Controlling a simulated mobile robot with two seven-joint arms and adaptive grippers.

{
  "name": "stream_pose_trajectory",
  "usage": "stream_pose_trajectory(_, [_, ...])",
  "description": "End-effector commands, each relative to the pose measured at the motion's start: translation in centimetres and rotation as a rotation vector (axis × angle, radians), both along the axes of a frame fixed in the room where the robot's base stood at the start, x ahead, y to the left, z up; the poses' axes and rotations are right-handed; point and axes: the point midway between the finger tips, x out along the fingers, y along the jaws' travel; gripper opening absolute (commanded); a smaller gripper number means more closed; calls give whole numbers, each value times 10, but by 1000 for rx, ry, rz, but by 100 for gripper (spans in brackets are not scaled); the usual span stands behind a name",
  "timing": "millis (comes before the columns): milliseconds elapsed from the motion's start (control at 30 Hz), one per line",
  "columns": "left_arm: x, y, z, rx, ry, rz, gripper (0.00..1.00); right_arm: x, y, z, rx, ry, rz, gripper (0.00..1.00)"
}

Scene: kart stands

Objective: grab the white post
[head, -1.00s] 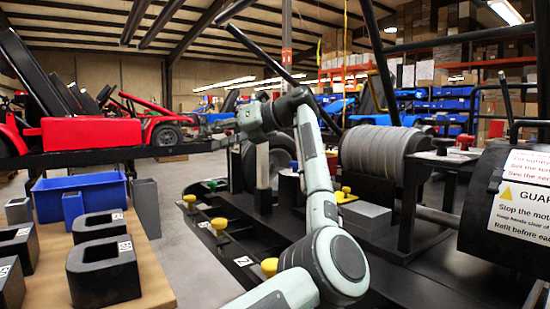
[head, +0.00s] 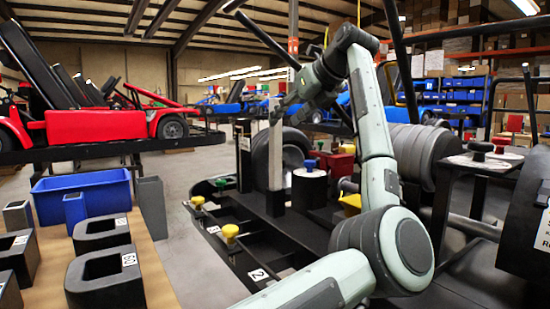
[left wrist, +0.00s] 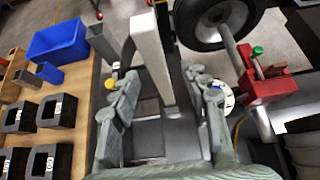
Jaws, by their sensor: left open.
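The white post (head: 275,158) stands upright on the black stand, left of centre in the head view. In the left wrist view the white post (left wrist: 153,60) rises ahead of my fingers, in line with the gap between them. My left gripper (head: 279,108) is open and empty, near the upper part of the post, with its arm coming in from the right side of the post. The left wrist view shows both fingers of the left gripper (left wrist: 163,80) spread apart; I cannot tell whether either touches the post. My right gripper is not in view.
A black wheel (head: 292,148) stands close behind the post. A red vise-like block (left wrist: 266,83) and yellow knobs (head: 231,231) are nearby on the stand. A blue bin (head: 82,192) and black blocks (head: 105,277) sit on the table at left.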

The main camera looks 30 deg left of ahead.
Motion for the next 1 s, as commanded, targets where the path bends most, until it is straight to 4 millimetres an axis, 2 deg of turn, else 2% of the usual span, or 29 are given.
stream_pose_trajectory(400, [11, 41, -29, 0, 2, 2, 46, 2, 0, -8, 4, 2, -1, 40])
stream_pose_trajectory(667, [14, 46, -33, 0, 1, 1, 46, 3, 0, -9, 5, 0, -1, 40])
stream_pose_trajectory(1000, [14, 45, -32, 0, 1, 1, 6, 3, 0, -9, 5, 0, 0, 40])
